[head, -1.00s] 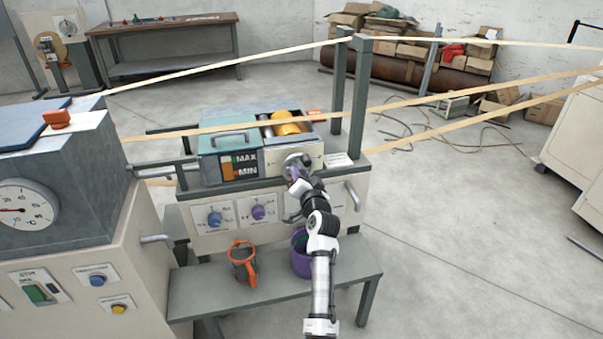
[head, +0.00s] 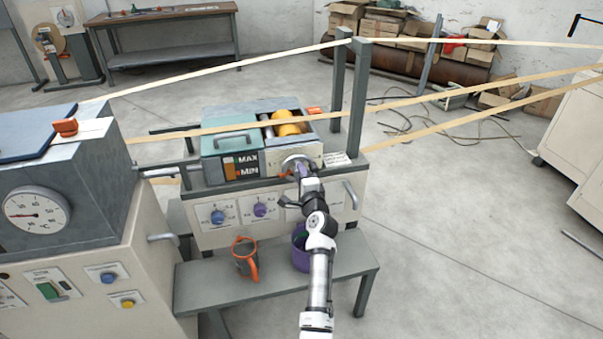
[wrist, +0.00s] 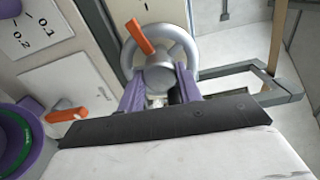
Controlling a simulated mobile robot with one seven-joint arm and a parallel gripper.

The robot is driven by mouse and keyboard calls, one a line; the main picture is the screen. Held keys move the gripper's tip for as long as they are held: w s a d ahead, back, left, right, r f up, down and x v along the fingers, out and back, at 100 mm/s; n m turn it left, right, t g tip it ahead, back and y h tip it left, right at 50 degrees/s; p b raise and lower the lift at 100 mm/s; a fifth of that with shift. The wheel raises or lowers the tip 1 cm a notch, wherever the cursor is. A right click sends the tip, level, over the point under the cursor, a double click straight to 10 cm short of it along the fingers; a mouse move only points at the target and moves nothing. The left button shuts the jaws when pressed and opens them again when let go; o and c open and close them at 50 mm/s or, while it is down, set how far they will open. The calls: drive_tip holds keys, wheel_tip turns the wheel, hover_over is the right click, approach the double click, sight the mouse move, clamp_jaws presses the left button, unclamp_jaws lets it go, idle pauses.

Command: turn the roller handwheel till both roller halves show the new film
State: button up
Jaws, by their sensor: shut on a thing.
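The roller handwheel (wrist: 186,47) is a silver ring with a grey hub and an orange handle (wrist: 139,36) at upper left in the wrist view. In the head view, the handwheel (head: 291,160) is on the front of the teal and cream roller box. My gripper (wrist: 160,82) has purple fingers shut on the hub of the handwheel, one on each side. In the head view my gripper (head: 301,172) is partly hidden by its own wrist. The roller (head: 288,123) shows yellow-orange inside the open box top. Its lower part is hidden.
Pale strands (head: 410,99) run across above the box, past two grey posts (head: 360,95). Below are blue and purple knobs (head: 260,210), a grey bench (head: 205,285) with an orange-handled jug (head: 245,258), and a purple bucket (head: 299,258). Floor on the right is open.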

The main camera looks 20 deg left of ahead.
drive_tip(key=shift+m+p, duration=0.3)
drive_tip(key=shift+m, duration=0.3)
drive_tip(key=o, duration=1)
drive_tip(key=shift+b+v, duration=0.8)
drive_tip(key=shift+v, duration=6.15)
drive_tip(key=shift+w, duration=0.1)
